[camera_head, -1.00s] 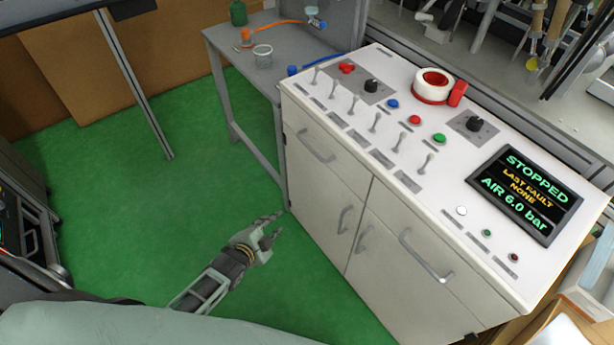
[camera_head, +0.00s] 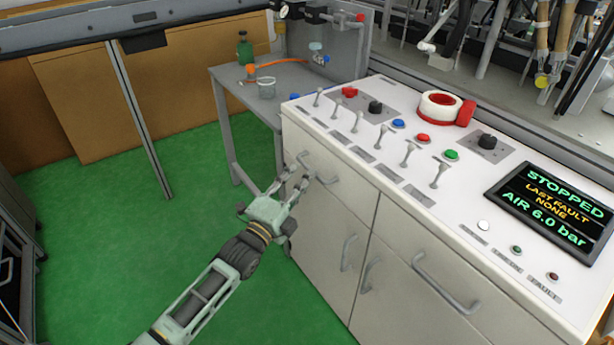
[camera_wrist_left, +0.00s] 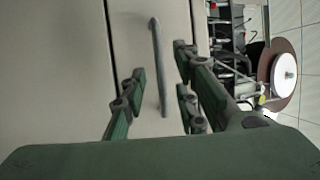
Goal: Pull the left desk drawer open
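The left desk drawer (camera_head: 350,187) is a pale grey front under the white desk top, at the cabinet's left. It looks flush with the cabinet. Its grey bar handle (camera_head: 322,176) shows partly behind my left gripper (camera_head: 297,177). My left gripper is open, its fingers pointing at the handle. In the left wrist view the handle (camera_wrist_left: 158,60) stands between the spread fingers of the gripper (camera_wrist_left: 160,78), with gaps on both sides, so I see no grip on it. My right gripper is not in view.
The desk top (camera_head: 461,214) carries switches, buttons, a red and white tape roll (camera_head: 440,106) and a display (camera_head: 551,207). Cabinet doors and a right drawer handle (camera_head: 440,285) are beside and below. A grey side table (camera_head: 228,80) stands behind. Green floor (camera_head: 110,240) at left is clear.

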